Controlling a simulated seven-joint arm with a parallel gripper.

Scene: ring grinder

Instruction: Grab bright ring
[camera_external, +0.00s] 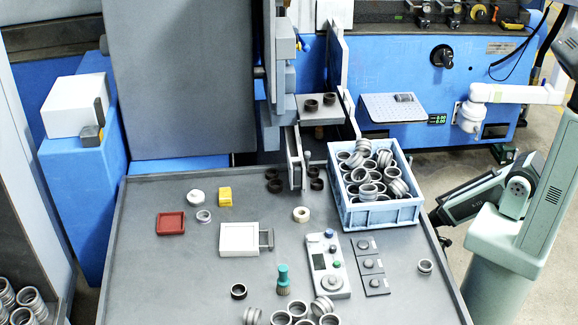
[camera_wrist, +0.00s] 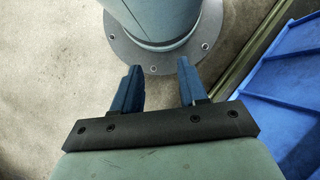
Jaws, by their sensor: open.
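Several bright silvery rings lie on the dark table. One bright ring (camera_external: 425,267) sits alone near the right edge. A cluster of bright rings (camera_external: 322,307) lies at the front edge. More fill a blue crate (camera_external: 382,215), heaped loosely. Dark rings lie apart from these: one dark ring (camera_external: 238,291) is at the front, others are near the machine. In the wrist view my gripper (camera_wrist: 160,82) has its two blue fingers spread, with nothing between them. It is over the floor by a round bolted base, away from the rings.
A white scale-like box (camera_external: 240,238), a red tray (camera_external: 170,223), a yellow block (camera_external: 225,196), a teal-handled brush (camera_external: 283,280) and a control box (camera_external: 328,265) stand on the table. A blue machine (camera_external: 450,80) closes off the back. The table's left front is clear.

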